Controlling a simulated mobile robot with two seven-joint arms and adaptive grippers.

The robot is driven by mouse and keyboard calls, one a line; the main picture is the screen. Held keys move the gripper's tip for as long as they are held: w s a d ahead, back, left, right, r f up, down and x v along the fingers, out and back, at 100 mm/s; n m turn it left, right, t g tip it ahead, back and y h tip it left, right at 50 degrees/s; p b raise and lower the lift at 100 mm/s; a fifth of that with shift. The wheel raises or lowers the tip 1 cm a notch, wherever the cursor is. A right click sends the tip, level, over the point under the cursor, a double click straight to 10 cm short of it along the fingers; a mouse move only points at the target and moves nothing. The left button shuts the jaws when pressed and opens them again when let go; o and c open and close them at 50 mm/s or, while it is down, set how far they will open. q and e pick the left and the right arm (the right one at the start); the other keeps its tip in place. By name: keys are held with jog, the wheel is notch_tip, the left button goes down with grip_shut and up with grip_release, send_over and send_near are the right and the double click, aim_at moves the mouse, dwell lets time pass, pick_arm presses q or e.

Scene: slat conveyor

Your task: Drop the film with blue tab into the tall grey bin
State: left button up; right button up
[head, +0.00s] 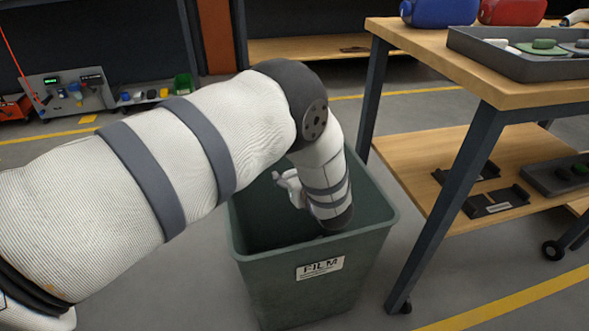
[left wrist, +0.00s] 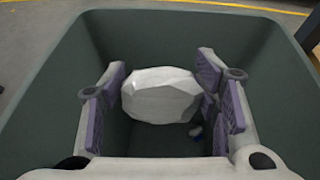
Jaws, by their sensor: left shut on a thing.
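The tall grey bin (head: 275,290), dark grey-green with a FILM label, stands on the floor in the head view. Its inner wall (left wrist: 62,90) surrounds the fingers in the left wrist view. My left gripper (left wrist: 163,75) is inside the bin mouth, its purple pads shut on a crumpled white film (left wrist: 158,97). In the head view my left forearm reaches down into the bin and largely hides the fingers. A small blue spot shows low by the right finger; I cannot tell whether it is the film's tab.
A wooden workbench (head: 475,65) stands right of the bin, with a grey tray (head: 515,65), a blue container (head: 440,12) and a red container (head: 512,11) on top. Open floor lies in front.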

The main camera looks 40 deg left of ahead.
pick_arm(q)
jog(key=shift+f, duration=0.55)
jog(key=shift+r, duration=0.15)
pick_arm(e)
jog(key=shift+s+f, duration=0.1)
jog(key=shift+f, duration=0.2)
pick_arm(q)
jog(key=o, duration=0.8)
jog(key=shift+o, duration=0.2)
jog(key=v, duration=1.2)
